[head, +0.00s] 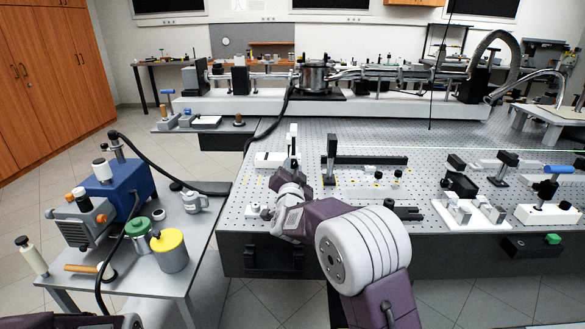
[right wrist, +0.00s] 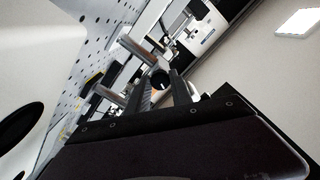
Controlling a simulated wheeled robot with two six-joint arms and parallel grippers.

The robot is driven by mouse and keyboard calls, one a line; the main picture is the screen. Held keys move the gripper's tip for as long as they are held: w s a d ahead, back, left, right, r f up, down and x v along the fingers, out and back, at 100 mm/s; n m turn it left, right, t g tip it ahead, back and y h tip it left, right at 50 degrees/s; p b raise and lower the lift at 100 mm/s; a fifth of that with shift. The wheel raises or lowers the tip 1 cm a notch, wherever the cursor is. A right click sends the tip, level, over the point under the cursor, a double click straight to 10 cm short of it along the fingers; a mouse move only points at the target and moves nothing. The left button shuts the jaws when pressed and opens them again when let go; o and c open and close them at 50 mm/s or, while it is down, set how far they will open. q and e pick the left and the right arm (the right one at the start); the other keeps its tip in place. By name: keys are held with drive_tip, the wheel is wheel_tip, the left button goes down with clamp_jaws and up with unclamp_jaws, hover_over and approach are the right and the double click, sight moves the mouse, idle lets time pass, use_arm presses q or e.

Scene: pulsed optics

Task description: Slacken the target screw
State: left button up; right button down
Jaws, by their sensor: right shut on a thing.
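My right gripper (right wrist: 162,88) shows its two dark fingers in the right wrist view, closed on a small dark round piece (right wrist: 160,77). This piece looks like the screw's head, but it is too dark to be certain. Two silver cylindrical posts (right wrist: 139,51) stand close beside the fingers.
Near the right wrist stand black and white optic posts (head: 330,160). More mounts (head: 545,213) fill the table's right side. A side table at left bears a blue pump (head: 127,190) and a yellow-lidded can (head: 169,250). A green beam line crosses the table's far right.

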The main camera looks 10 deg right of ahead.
drive_tip(key=shift+f, duration=0.15)
drive_tip(key=c, duration=1.1)
unclamp_jaws()
drive_tip(key=shift+c, duration=0.2)
drive_tip(key=b+v, duration=0.1)
drive_tip(key=v, duration=0.7)
drive_tip(key=shift+s+a, duration=0.1)
drive_tip(key=shift+s, duration=0.45)
